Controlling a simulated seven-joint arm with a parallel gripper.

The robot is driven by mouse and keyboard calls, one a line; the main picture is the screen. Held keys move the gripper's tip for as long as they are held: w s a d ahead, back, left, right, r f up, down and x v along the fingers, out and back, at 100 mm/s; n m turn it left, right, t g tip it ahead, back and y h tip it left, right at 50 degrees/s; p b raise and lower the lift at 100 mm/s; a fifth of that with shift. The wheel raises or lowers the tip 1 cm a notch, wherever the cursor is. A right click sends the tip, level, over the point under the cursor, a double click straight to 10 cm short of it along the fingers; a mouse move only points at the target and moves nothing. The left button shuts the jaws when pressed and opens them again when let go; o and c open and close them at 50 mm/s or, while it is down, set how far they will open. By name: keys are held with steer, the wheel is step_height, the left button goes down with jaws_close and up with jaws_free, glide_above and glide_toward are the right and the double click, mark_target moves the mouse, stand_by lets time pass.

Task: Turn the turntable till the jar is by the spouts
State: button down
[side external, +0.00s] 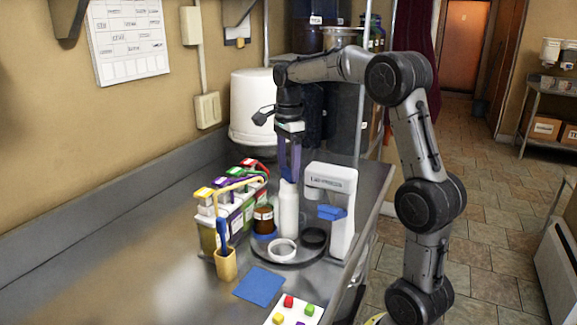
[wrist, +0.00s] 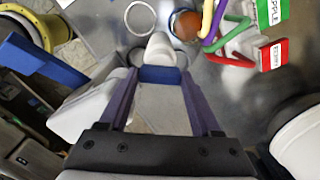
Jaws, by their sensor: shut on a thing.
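The round dark turntable (side external: 304,263) stands on the steel counter. On it are a brown jar (side external: 263,224) at the left, over a blue ring, and a tall white bottle (side external: 288,210) near the middle. The jar also shows in the wrist view (wrist: 186,25), beside the bent coloured spouts (wrist: 214,24). The spouts belong to a row of cartons (side external: 238,210) left of the turntable. My gripper (side external: 289,178) points down and is shut on the top of the white bottle, which also shows in the wrist view (wrist: 159,46). The fingers hide part of the bottle's top.
A white ring (side external: 283,250) and a black round piece (side external: 313,238) are on the turntable. A white dispenser (side external: 342,225) with a blue lever stands close at right. A tan cup (side external: 225,265), a blue mat (side external: 259,286) and a coloured-button board lie in front. The left counter is clear.

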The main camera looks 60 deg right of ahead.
steer(key=shift+r+m, duration=0.1)
steer(key=shift+m, duration=1.2)
steer(key=shift+c, duration=0.4)
jaws_free()
step_height(320, 180, up, 14)
stand_by(0.5)
